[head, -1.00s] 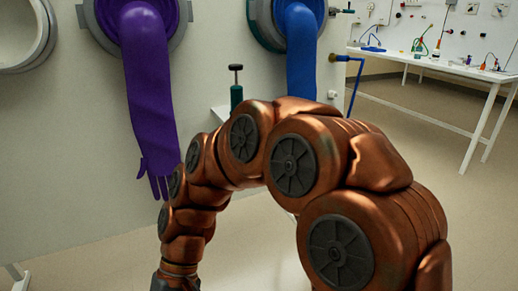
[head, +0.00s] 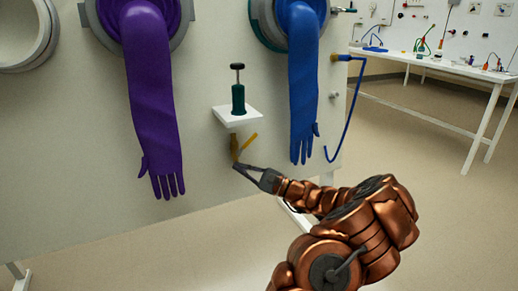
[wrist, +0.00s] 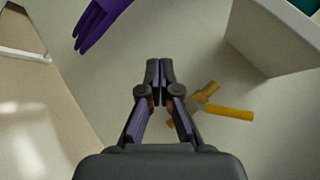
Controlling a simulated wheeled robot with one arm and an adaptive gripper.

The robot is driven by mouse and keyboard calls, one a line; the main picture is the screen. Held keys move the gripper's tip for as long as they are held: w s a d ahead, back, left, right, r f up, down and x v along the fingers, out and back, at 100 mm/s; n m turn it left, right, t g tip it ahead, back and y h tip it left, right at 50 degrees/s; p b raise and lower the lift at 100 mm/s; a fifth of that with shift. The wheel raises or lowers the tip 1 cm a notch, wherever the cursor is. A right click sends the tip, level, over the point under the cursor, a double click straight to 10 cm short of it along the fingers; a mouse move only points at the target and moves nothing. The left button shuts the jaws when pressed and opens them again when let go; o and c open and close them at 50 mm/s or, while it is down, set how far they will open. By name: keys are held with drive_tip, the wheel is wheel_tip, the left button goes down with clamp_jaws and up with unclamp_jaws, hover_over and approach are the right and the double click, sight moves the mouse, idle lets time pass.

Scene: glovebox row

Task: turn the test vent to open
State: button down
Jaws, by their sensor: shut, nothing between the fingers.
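The test vent is a small brass valve (head: 234,148) on the pale panel, below a small white shelf. Its yellow lever (head: 250,140) slants up to the right in the head view. In the wrist view the brass body (wrist: 207,93) and the lever (wrist: 232,112) lie to the right of the fingers, partly hidden by the right finger. My gripper (head: 237,166) is shut and empty, its tips just below the valve in the head view. It also shows in the wrist view (wrist: 159,68). I cannot tell whether it touches the vent.
The white shelf (head: 237,116) holds a green hand pump (head: 238,97) above the vent. A purple glove (head: 152,110) hangs to the left and a blue glove (head: 302,90) to the right. A blue hose (head: 345,115) hangs farther right. The floor below is clear.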

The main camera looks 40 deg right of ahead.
drive_tip(key=s+d+f+m+t+h, duration=0.1)
drive_tip(key=s+d+f+m+h, duration=0.25)
drive_tip(key=d, duration=0.35)
drive_tip(key=s+d+f+m+t+h, duration=0.25)
drive_tip(key=d+h, duration=0.25)
drive_tip(key=d, duration=0.3)
drive_tip(key=b, duration=0.3)
approach(247, 144)
drive_tip(key=w+d+r, duration=0.1)
drive_tip(key=w+d, duration=0.2)
drive_tip(key=w, duration=0.3)
drive_tip(key=shift+w+a+r+g, duration=0.1)
drive_tip(key=shift+r+g, duration=0.1)
drive_tip(key=shift+r, duration=0.25)
drive_tip(key=shift+w+a+r+g, duration=0.1)
drive_tip(key=shift+r+g, duration=0.05)
drive_tip(key=shift+r, duration=0.25)
drive_tip(key=shift+w+a+r, duration=0.1)
drive_tip(key=shift+a, duration=0.05)
